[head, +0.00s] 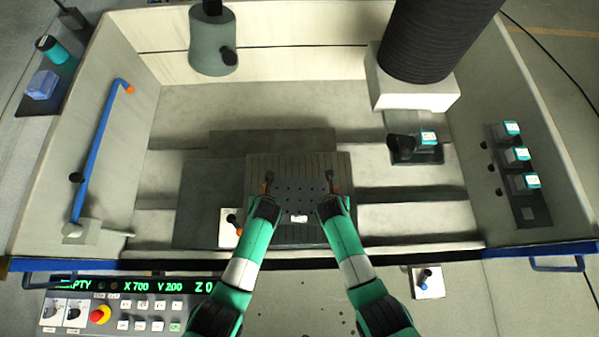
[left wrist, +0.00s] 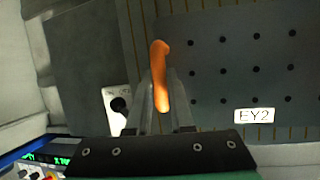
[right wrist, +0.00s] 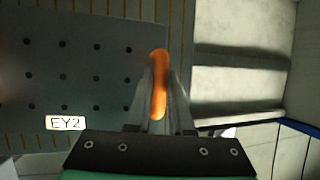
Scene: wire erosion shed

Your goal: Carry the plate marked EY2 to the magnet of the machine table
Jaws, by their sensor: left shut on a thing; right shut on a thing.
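The dark plate marked EY2 (head: 299,195), with rows of small holes, lies level over the ribbed magnet block (head: 300,163) on the machine table. Its white label reads EY2 in the left wrist view (left wrist: 254,116) and the right wrist view (right wrist: 66,123). My left gripper (head: 267,186) is shut on the orange handle (left wrist: 159,75) at the plate's left side. My right gripper (head: 333,187) is shut on the orange handle (right wrist: 158,85) at its right side. I cannot tell whether the plate touches the magnet.
A white switch block (head: 229,233) with a black knob stands left of the magnet. The tank's front edge (head: 420,255) runs under my arms. A grey cylinder (head: 213,45) and a black bellows column (head: 435,40) hang behind. A blue pipe (head: 93,160) stands left.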

